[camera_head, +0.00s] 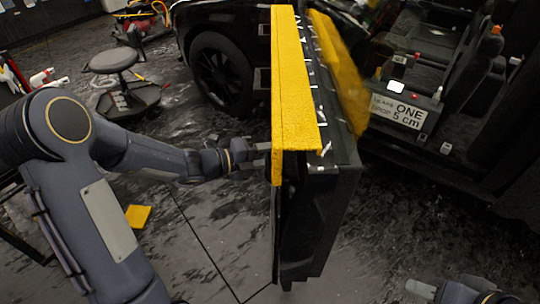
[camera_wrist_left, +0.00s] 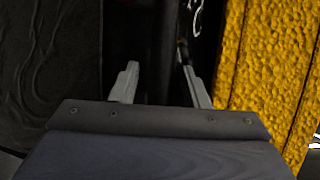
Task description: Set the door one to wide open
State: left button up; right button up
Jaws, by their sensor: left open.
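The door (camera_head: 318,215) is a dark car door seen edge-on, swung out from the car body, with yellow padding (camera_head: 293,90) along its top. Its hinge is hidden. My left gripper (camera_head: 268,157) is at the left face of the door, close to the padding's lower end; contact cannot be told. In the left wrist view its two grey fingers (camera_wrist_left: 160,80) are apart, with a dark vertical part beyond the gap and the yellow padding (camera_wrist_left: 265,70) to the right. My right gripper (camera_head: 430,290) is at the bottom edge, partly cut off, its jaws unclear.
A round stool (camera_head: 114,60) and a yellow piece (camera_head: 138,215) are on the left floor. Floor right of the door is clear.

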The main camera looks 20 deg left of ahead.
pick_arm(q)
grip_shut()
dwell(0.3)
